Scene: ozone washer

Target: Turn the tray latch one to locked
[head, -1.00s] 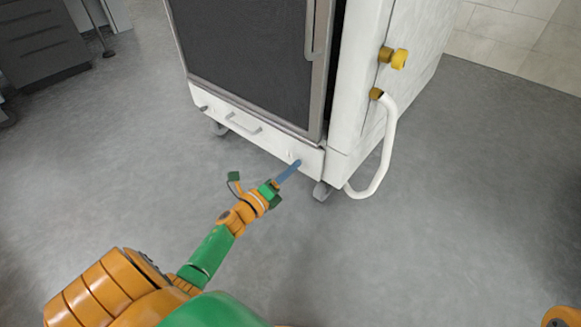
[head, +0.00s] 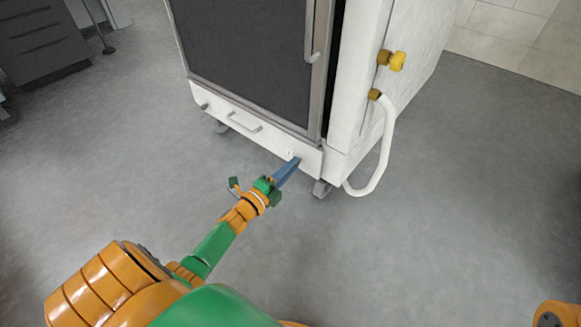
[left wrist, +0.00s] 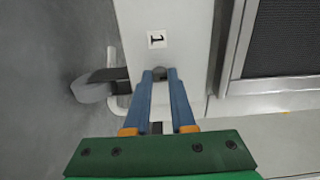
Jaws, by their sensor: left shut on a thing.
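The white tray drawer front (head: 266,136) runs along the bottom of the washer. My left gripper (head: 293,163) is at its right end, its blue fingers against the front. In the left wrist view my left gripper (left wrist: 160,76) is shut on a small dark grey latch (left wrist: 159,71), with a finger on each side of it. My right gripper is not in view.
Another latch (head: 204,106) is at the drawer's left end, and a drawer handle (head: 244,122) is in the middle. A white looped pipe (head: 385,150) hangs on the washer's right side. A caster (head: 321,188) stands below. The grey floor around is clear.

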